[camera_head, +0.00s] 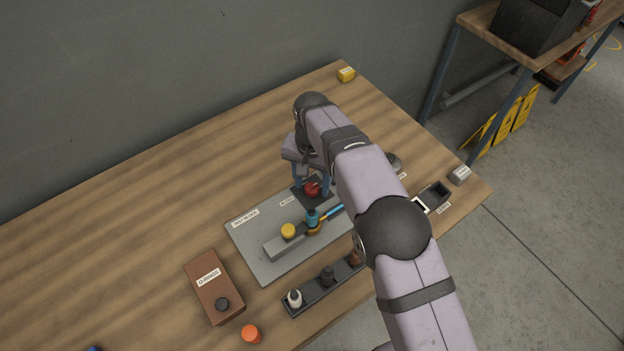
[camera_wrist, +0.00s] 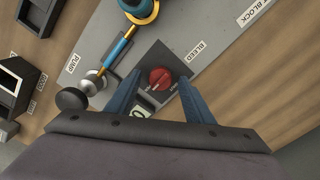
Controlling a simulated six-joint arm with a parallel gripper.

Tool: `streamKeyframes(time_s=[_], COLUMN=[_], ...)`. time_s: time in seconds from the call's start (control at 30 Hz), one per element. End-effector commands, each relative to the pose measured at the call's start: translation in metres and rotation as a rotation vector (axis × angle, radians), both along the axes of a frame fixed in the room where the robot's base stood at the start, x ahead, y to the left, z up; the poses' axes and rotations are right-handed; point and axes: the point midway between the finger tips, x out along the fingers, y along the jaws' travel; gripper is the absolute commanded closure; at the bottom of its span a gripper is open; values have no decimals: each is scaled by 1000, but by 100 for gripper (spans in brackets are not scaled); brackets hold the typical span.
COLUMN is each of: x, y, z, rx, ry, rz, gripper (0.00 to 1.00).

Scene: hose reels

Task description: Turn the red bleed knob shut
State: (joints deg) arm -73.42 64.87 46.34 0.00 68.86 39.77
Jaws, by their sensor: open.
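The red bleed knob (camera_head: 312,189) sits on a dark square pad on the grey plate, beside the label "BLEED". In the wrist view the red knob (camera_wrist: 160,78) is round with a raised bar and a pale pointer mark toward its lower left. My gripper (camera_wrist: 160,82) is open, with one blue finger on each side of the knob in that view. In the head view my gripper (camera_head: 312,180) is above and around the knob. I cannot tell whether the fingers touch it. A small pale display lies partly hidden between the fingers.
A blue and orange pump rod (camera_wrist: 118,50) lies close beside the knob. A yellow cap (camera_head: 288,230) stands on a grey block. A black tray (camera_head: 318,290) holds small bottles. A brown box (camera_head: 213,285) is at the front left. The table's back left is clear.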

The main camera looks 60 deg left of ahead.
Motion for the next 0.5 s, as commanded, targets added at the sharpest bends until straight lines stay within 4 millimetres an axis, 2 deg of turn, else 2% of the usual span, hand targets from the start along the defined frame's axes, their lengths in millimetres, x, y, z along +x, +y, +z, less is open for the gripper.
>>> streamKeyframes(time_s=[0.33, 0.37, 0.5], x=[0, 0, 0], y=[0, 0, 0], z=[-4, -4, -4], rx=[1, 1, 1], ry=[0, 0, 0], rz=[0, 0, 0], gripper=[52, 57, 90])
